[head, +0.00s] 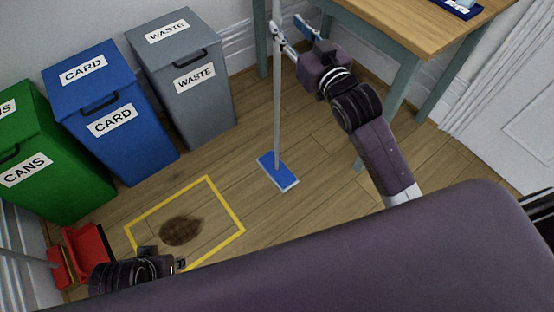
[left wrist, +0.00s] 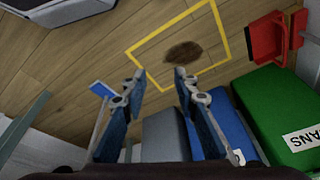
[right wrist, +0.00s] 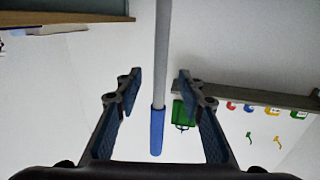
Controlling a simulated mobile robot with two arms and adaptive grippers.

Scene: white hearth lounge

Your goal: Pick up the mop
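The mop stands upright on the wood floor, with a thin grey pole (head: 277,105) and a flat blue head (head: 277,171). My right gripper (head: 287,24) is open beside the upper pole. In the right wrist view the pole (right wrist: 162,50) and its blue grip (right wrist: 157,130) run through the gap between the open fingers (right wrist: 159,73); neither finger visibly touches it. My left gripper (head: 178,264) is low at the left of the head view. Its fingers (left wrist: 159,73) are apart and empty in the left wrist view, where the mop head (left wrist: 103,89) also shows.
A wooden table (head: 400,22) with grey-green legs stands right of the mop. Green (head: 45,165), blue (head: 105,110) and grey (head: 185,80) bins line the wall. A yellow floor outline (head: 225,198) surrounds a brown stain (head: 181,231). A red dustpan (head: 88,250) is at the left.

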